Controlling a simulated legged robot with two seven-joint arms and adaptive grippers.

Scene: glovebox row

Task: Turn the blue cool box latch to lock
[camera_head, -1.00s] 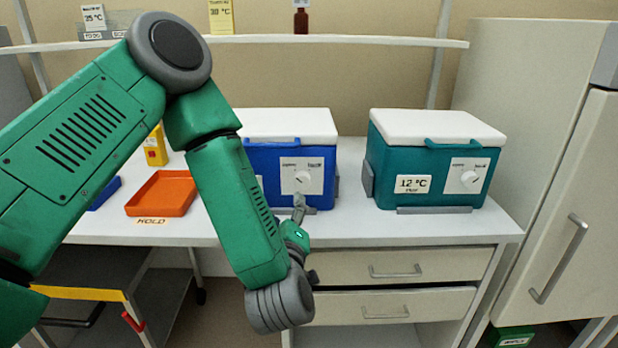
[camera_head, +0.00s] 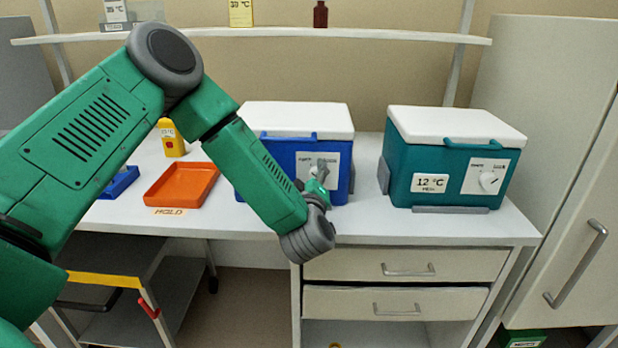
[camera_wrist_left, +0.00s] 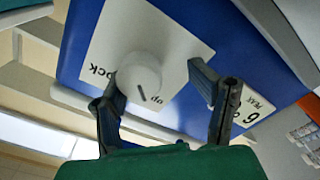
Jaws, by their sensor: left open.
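The blue cool box (camera_head: 283,153) with a white lid stands on the bench, partly covered by my left arm. Its white latch panel (camera_head: 331,158) is on the front, and my left gripper (camera_head: 321,170) is in front of it, hiding the knob. In the left wrist view, the round white latch knob (camera_wrist_left: 138,72) with a short dark mark sits on the panel, beside letters reading "OCK". My left gripper (camera_wrist_left: 155,78) is open, with one finger by the knob's left side and the other apart to its right. My right gripper is not in view.
A teal cool box (camera_head: 400,178) with its own knob stands to the right. An orange tray (camera_head: 180,186), a blue tray (camera_head: 122,182) and a yellow container (camera_head: 172,143) are at left. A shelf (camera_head: 380,37) runs above; drawers (camera_head: 405,265) are below.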

